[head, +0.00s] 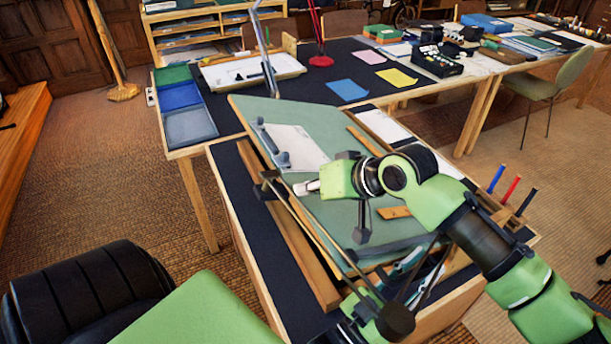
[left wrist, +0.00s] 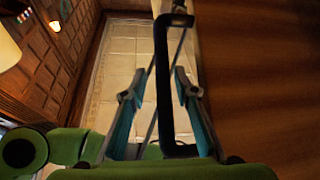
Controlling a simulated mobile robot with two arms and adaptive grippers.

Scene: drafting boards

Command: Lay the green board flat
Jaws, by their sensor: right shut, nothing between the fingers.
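The green board (head: 246,106) is tilted on its table, with a white sheet and wooden strips on its face. A thin stay runs along its left side, above a wooden rail (head: 309,266). My right gripper (head: 305,187) is shut and empty, over the board's face; its arm hides part of the board. My left gripper (head: 407,264) is low by the board's near edge, partly hidden. In the left wrist view, its teal fingers (left wrist: 156,98) stand apart on either side of a dark upright bar (left wrist: 161,80). I see no clear grip on the bar.
Pens (head: 513,189) stand at the table's right corner. Behind, a dark-topped table holds trays (head: 189,127), a small drawing board (head: 252,72), a red lamp (head: 320,60) and coloured papers (head: 397,77). Carpeted floor to the left is free.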

